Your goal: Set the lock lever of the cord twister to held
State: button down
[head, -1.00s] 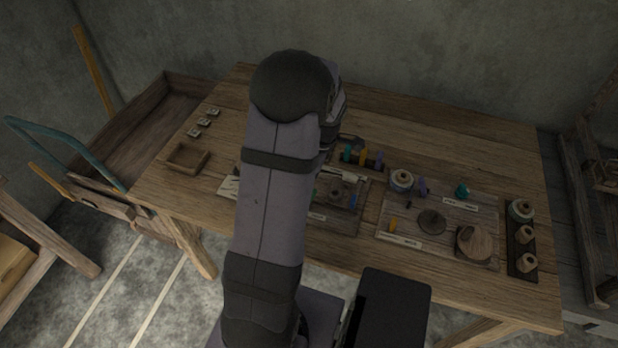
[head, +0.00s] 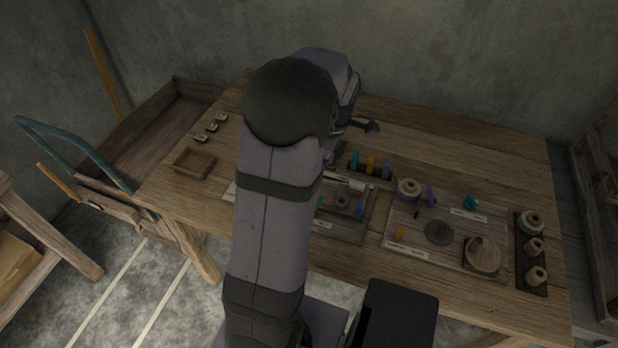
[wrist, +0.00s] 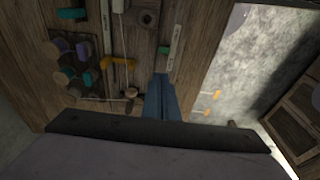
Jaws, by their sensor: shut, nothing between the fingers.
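In the wrist view, my gripper (wrist: 163,96) is shut and empty, its blue fingers close together over the edge of a wooden board (wrist: 145,58). A small green piece (wrist: 163,50) stands just beyond the fingertips, beside a white label. An orange bent piece (wrist: 118,62) and a round pale knob (wrist: 131,92) with a pale cord lie left of the fingers. I cannot tell which piece is the lock lever or how it is set.
A rack of teal, orange and purple pegs (head: 371,165) stands behind the left board. A second board (head: 400,240) with a dark disc (head: 439,231) is to the right, with a strip of spools (head: 534,247) beyond. A small wooden tray (head: 194,164) is at left.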

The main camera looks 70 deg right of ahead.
jog(key=shift+s+r, duration=0.9)
jog(key=shift+r, duration=0.3)
jog(key=a+f+m+g, duration=0.2)
jog(key=a+f+m, duration=0.65)
jog(key=m, duration=0.75)
jog(key=w+a+r+n, duration=0.1)
jog(key=w+a+n, duration=0.4)
jog(key=a, duration=0.5)
jog(key=w+a+r+n, duration=0.1)
jog(key=w+a+n, duration=0.4)
jog(key=a, duration=0.6)
jog(key=w+a+r+n, duration=0.1)
jog(key=w+a+n, duration=0.5)
jog(key=a, duration=0.5)
jog(key=shift+w+a+r, duration=0.15)
jog(key=shift+w, duration=0.4)
